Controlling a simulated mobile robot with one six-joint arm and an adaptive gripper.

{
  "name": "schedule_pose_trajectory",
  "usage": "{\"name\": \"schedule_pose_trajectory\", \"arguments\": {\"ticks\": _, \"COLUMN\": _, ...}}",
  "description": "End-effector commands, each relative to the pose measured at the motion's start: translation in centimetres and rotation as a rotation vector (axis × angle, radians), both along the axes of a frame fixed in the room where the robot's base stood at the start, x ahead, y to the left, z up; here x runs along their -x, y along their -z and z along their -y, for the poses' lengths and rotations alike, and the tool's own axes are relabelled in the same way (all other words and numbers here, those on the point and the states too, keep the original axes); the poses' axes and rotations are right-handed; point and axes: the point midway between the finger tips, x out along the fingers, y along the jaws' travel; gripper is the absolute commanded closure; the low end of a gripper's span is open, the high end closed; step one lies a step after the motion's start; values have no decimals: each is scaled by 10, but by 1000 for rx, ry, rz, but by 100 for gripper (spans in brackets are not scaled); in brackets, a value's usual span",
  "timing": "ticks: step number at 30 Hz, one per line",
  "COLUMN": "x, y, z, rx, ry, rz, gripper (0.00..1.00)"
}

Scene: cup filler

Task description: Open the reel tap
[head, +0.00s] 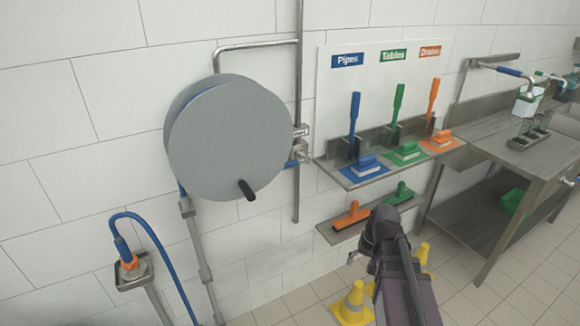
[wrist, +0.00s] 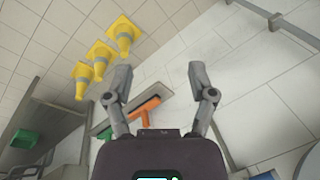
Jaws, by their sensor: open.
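The hose reel (head: 225,140) is a large grey disc on the tiled wall in the head view, with a dark knob low on its face. The reel tap (head: 300,155) sits on the vertical metal pipe (head: 297,70) at the reel's right edge. It is small, with metal and blue parts; its exact handle position is hard to tell. My gripper (wrist: 160,77) is open and empty in the wrist view, its two grey fingers apart. The tap is not clearly seen in the wrist view.
Two wall shelves (head: 375,172) with blue, green and orange brushes and squeegees (head: 352,215) stand right of the pipe. Yellow cones (head: 352,303) stand on the floor by my arm. A metal table (head: 500,140) is at right. A blue hose (head: 165,250) hangs at left.

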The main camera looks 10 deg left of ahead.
Motion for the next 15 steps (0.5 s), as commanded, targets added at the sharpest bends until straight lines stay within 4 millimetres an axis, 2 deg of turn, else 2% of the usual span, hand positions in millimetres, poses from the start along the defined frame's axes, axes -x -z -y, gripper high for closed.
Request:
{"name": "schedule_pose_trajectory", "arguments": {"ticks": 1, "x": -23, "y": 3, "z": -8, "rx": -52, "ry": 9, "rz": 4, "gripper": 28}}
{"name": "schedule_pose_trajectory", "arguments": {"ticks": 7, "x": -95, "y": -4, "z": -45, "rx": -306, "ry": 53, "rz": 18, "gripper": 28}}
{"name": "schedule_pose_trajectory", "arguments": {"ticks": 15, "x": -195, "y": -33, "z": -86, "rx": -672, "ry": 121, "rz": 26, "gripper": 28}}
